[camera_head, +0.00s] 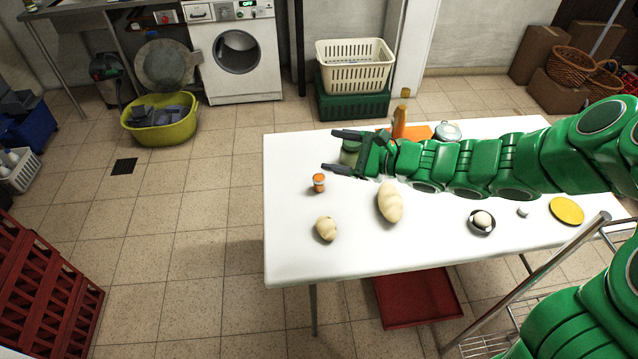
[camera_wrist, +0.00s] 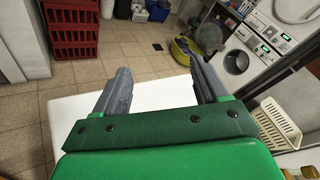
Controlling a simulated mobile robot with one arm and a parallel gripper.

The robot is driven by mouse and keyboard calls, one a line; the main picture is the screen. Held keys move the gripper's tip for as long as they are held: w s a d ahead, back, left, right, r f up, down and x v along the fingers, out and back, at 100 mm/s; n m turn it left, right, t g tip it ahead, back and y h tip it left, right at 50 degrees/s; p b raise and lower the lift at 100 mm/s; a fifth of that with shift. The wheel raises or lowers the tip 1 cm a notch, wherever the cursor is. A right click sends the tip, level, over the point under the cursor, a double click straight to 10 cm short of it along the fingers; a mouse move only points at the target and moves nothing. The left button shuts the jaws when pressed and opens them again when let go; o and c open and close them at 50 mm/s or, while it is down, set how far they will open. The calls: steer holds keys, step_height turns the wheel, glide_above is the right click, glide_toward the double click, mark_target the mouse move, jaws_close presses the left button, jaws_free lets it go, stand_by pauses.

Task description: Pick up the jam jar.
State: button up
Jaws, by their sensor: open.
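My gripper (camera_head: 330,150) is over the left part of the white table (camera_head: 285,245), its fingers pointing left. It is open, and nothing shows between its fingers in the wrist view (camera_wrist: 158,64). A glass jar with a grey lid (camera_head: 447,131) stands at the far side of the table, beyond my arm. I cannot tell which one is the jam jar.
A long bread-like item (camera_head: 390,202), a potato (camera_head: 326,228), an egg on a dark dish (camera_head: 482,222) and a yellow plate (camera_head: 566,211) lie on the table. An orange bottle (camera_head: 399,122) stands behind my arm. The table's front left is mostly clear.

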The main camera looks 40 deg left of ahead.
steer(key=w+a+f+m+t, duration=0.25)
steer(key=w+f+m, duration=0.2)
steer(key=f, duration=0.45)
steer(key=m+t+h, duration=0.2)
steer(key=m, duration=0.4)
glide_toward(324, 186)
steer(key=a, duration=0.2)
steer(key=shift+s+a+f+n, duration=0.25)
steer(key=shift+s+a, duration=0.15)
steer(key=shift+x, duration=1.1)
steer(key=shift+w+x, duration=0.2)
steer(key=shift+x, duration=1.2)
steer(key=shift+w+x, duration=0.2)
steer(key=shift+x, duration=1.15)
steer(key=shift+d+f, duration=0.1)
steer(key=shift+f, duration=0.05)
steer(key=c, duration=1.2)
